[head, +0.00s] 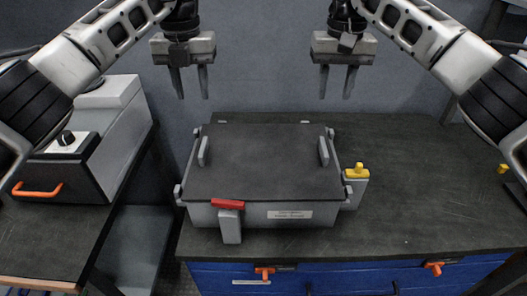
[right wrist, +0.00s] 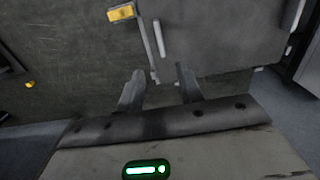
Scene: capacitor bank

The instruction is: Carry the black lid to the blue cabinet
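The black lid (head: 264,160) lies flat on top of a grey box (head: 262,212) and has a grey handle on each side. The box stands on the dark top of the blue cabinet (head: 340,281). My left gripper (head: 190,83) is open and empty, above and behind the lid's left side. My right gripper (head: 338,83) is open and empty, above and behind the lid's right side. In the right wrist view, its fingers (right wrist: 158,88) are apart with nothing between them, and the lid (right wrist: 205,30) shows beyond them at upper right.
A red-topped latch (head: 228,205) is at the box's front and a yellow-topped one (head: 356,173) at its right. A bench at left bears a grey device (head: 98,120) with an orange handle. The cabinet top right of the box (head: 430,190) is mostly clear.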

